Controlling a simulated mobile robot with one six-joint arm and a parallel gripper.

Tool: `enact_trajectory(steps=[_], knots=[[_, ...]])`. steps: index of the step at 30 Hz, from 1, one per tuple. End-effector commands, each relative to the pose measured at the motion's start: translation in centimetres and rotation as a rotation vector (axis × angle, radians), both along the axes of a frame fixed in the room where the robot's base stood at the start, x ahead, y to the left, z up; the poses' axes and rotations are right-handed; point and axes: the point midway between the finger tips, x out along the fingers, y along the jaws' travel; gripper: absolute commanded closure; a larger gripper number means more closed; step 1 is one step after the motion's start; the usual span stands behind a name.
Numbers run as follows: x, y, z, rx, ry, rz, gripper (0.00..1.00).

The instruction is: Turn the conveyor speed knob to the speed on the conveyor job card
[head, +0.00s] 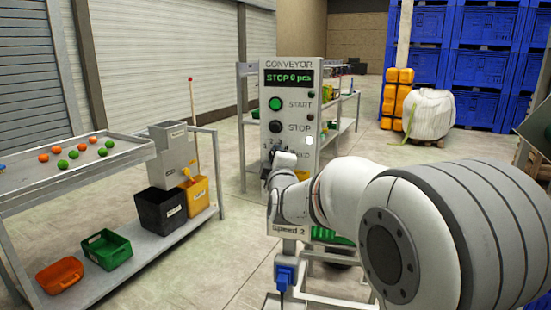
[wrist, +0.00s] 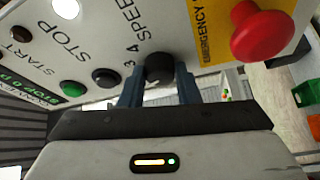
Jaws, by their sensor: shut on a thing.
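The grey conveyor panel (head: 311,75) stands ahead, its display (head: 289,77) reading "STOP 0 pcs". Below are a green START button (head: 275,104) and a black STOP button (head: 275,127). In the wrist view the black speed knob (wrist: 160,66) sits by the word SPEED, with 3 and 4 visible beside it. My gripper (wrist: 159,84) is shut on the knob, a blue finger on each side. The knob's pointer cannot be made out. In the head view my arm hides the knob.
A red emergency button (wrist: 268,36) on a yellow plate is close beside the knob. To the left, a sorting table (head: 100,165) carries orange and green balls, with bins on its lower shelf. Blue crates (head: 485,55) and a white sack (head: 430,112) stand behind at right.

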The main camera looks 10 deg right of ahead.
Motion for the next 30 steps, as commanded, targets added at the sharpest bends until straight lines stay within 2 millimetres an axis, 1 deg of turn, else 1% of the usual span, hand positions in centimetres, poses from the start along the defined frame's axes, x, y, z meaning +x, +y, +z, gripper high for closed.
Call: enact_trajectory(steps=[17, 18, 25, 30], knots=[[-0.01, 0.04, -0.06, -0.026, 0.013, 0.002, 0.94], [-0.01, 0.04, -0.06, -0.026, 0.012, 0.001, 0.68], [-0.01, 0.03, -0.02, -0.026, 0.012, 0.000, 0.49], [0.00, 0.01, -0.01, -0.025, 0.011, 0.000, 0.49]])
